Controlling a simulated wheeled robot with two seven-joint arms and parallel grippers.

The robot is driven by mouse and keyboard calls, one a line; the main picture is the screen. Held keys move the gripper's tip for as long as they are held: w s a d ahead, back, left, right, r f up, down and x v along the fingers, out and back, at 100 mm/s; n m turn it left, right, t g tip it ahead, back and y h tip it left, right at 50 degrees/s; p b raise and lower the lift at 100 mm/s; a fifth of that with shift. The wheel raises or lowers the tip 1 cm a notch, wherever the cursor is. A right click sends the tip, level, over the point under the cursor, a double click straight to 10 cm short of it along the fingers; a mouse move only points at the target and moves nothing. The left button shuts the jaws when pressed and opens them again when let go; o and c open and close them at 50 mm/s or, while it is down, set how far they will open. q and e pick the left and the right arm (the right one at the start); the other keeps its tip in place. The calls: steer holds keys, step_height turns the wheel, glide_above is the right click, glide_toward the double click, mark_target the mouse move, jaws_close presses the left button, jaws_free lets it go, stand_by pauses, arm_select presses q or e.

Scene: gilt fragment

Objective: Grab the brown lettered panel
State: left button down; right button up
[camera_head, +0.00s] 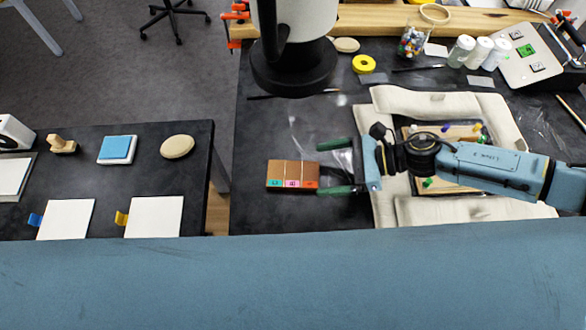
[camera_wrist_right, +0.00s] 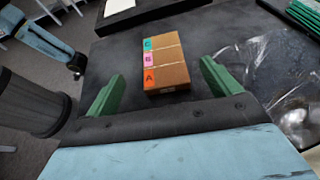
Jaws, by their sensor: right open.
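The brown lettered panel (camera_head: 293,173) lies flat on the black table, left of my right gripper (camera_head: 320,169). It is a brown block with coloured letter labels along one edge. In the right wrist view the panel (camera_wrist_right: 168,65) shows the letters C, B and A on green, pink and orange. My right gripper (camera_wrist_right: 162,72) is open and empty, its green fingers pointing towards the panel. The panel sits between and just ahead of the fingertips. A blue arm with a dark end, probably my left, shows at the wrist view's upper left; its jaws cannot be made out.
A cream padded frame (camera_head: 430,103) around a wooden board lies right of the panel, under my right arm. A black-based white column (camera_head: 292,75) stands behind. A separate dark table (camera_head: 100,180) with cards and a stamp is at left, across a gap.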

mark_target(296, 174)
steer(key=shift+w+a+f, duration=0.1)
steer(key=shift+a+f, duration=0.15)
steer(key=shift+a, duration=0.45)
steer(key=x, duration=0.3)
steer(key=shift+d+f, duration=0.15)
steer(key=shift+f, duration=0.1)
steer(key=shift+p+x, duration=0.3)
steer(key=shift+x, duration=0.9)
steer(key=shift+w+f, duration=0.15)
steer(key=shift+f, duration=0.1)
arm_select(q)
steer(key=shift+w+d+r, duration=0.1)
steer(key=shift+w+r, duration=0.1)
steer(key=shift+w, duration=0.25)
steer(key=shift+w+r, duration=0.2)
steer(key=shift+w, duration=0.25)
arm_select(e)
steer(key=c, duration=1.1)
